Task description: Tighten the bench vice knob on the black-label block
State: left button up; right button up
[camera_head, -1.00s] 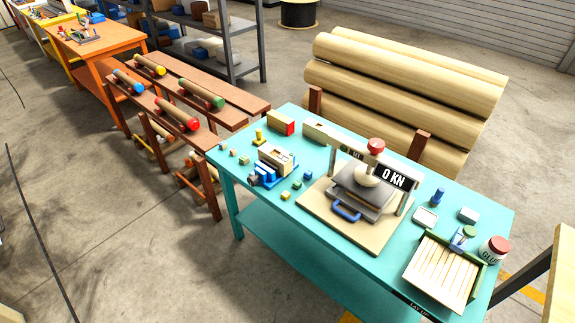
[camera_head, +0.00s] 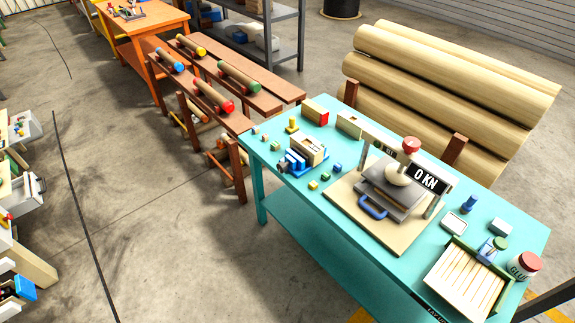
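A small blue bench vice (camera_head: 294,161) stands near the left end of the teal table. A pale wooden block (camera_head: 309,149) sits in or against it; I cannot tell how tightly it is held. A small dark grey part, perhaps the vice knob (camera_head: 283,167), shows at its left end. No black label can be made out on the block at this size. Neither of my grippers is in view.
The teal table (camera_head: 412,268) also bears a press (camera_head: 395,185) reading 0 KN, a slatted tray (camera_head: 466,283), a glue jar (camera_head: 524,266) and several small blocks. Logs (camera_head: 450,75) lie behind it. Open floor (camera_head: 160,230) lies to the left.

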aim_at(282, 167)
jog(key=z, duration=0.05)
jog(key=i, duration=0.65)
jog(key=u, duration=0.35)
jog(key=k, duration=0.4)
jog(key=u, duration=1)
jog(key=k, duration=0.9)
jog(key=u, duration=0.95)
jog(key=i, duration=1.65)
jog(key=z, duration=0.65)
jog(key=i, duration=1.15)
jog(key=z, duration=0.95)
